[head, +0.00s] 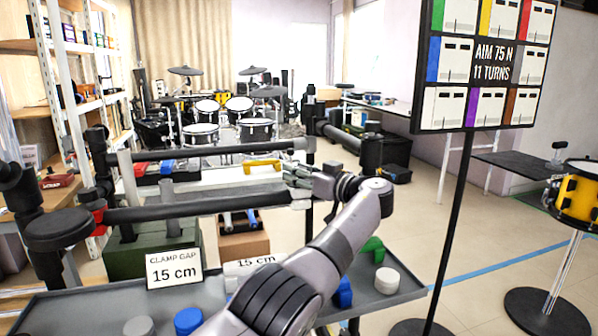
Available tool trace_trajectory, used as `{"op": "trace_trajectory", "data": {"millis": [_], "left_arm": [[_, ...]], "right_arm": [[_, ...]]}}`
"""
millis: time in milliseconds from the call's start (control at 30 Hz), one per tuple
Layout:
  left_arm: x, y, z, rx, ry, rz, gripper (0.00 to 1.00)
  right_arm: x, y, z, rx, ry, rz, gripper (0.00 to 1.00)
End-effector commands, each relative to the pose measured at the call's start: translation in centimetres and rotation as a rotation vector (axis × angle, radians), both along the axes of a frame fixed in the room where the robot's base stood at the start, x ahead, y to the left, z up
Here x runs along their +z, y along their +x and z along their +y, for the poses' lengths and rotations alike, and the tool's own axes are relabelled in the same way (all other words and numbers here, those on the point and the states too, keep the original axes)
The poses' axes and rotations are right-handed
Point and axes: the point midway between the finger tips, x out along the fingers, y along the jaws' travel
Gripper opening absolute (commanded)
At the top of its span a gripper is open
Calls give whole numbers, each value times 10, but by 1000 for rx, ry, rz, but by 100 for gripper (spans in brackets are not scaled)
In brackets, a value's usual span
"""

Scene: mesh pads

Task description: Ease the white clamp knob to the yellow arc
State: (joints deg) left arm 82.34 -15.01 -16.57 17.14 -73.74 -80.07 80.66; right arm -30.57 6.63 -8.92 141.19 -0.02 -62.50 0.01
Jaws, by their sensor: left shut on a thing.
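Dark padded bars (180,208) run across in front and behind.
A sign board (487,62) reading "AIM 75 N 11 TURNS" stands right on a thin black pole.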

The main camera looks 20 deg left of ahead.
Motion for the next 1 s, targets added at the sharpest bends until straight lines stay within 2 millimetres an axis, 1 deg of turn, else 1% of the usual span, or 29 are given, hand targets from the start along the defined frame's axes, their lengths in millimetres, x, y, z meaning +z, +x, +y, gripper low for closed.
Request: {"op": "trace_trajectory", "data": {"millis": [267,300,567,600,867,1000], "left_arm": [[0,0,1,1,-1,0,5],[0,0,1,1,-1,0,36],[0,0,0,1,-1,0,53],[0,0,0,0,-1,0,54],[0,0,0,0,0,0,54],[0,-3,-6,-1,0,-1,54]], "right_arm": [[0,0,0,0,0,1,40],[0,0,0,0,0,1,40],[0,0,0,0,0,2,40],[0,0,0,0,0,2,40],[-2,-2,0,1,-1,7,40],[-2,-2,0,1,0,6,40]]}}
